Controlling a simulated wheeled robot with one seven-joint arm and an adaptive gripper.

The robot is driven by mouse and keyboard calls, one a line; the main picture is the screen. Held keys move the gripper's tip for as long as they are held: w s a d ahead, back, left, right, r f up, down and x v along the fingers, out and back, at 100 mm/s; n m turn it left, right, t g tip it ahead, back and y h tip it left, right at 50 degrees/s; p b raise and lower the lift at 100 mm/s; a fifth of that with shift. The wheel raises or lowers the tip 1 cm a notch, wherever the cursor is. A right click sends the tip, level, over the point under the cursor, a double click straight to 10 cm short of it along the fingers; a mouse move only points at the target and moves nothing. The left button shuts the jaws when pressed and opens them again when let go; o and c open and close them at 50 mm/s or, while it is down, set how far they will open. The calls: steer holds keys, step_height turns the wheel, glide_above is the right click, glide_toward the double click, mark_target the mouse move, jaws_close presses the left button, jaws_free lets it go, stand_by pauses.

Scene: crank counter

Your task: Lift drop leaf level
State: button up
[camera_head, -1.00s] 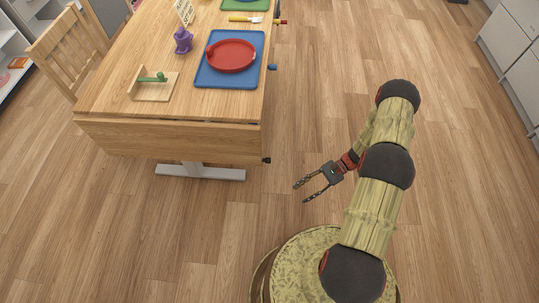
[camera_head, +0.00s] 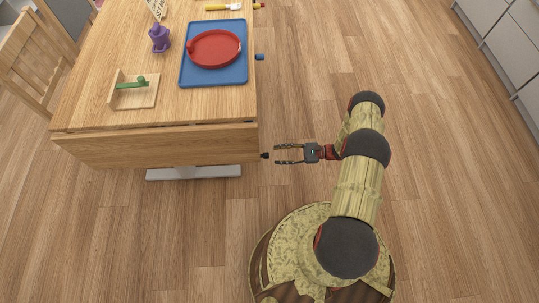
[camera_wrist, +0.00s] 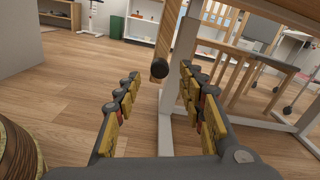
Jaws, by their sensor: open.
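The drop leaf (camera_head: 160,148) is a wooden panel hanging down at the near end of the wooden table. It is tilted, not level with the top. A small black knob (camera_head: 264,155) sticks out from its right end. My gripper (camera_head: 276,153) is open and points left, its fingertips just right of the knob. In the wrist view the knob (camera_wrist: 159,68) is a dark ball ahead, between the two open fingers (camera_wrist: 158,80). The leaf (camera_wrist: 168,28) shows edge-on behind it. Nothing is held. I cannot tell if the fingers touch the knob.
The tabletop (camera_head: 110,60) bears a blue tray (camera_head: 240,80) with a red plate (camera_head: 214,48), a purple figure (camera_head: 159,38) and a wooden block with a green crank (camera_head: 135,92). A blue knob (camera_head: 259,57) sticks out farther back. Floor to the right is clear.

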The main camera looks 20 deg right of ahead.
steer(key=b+x, duration=0.1)
steer(key=x, duration=0.3)
steer(key=shift+w+a, duration=0.15)
steer(key=shift+a, duration=0.25)
steer(key=c, duration=0.3)
jaws_close()
stand_by(0.3)
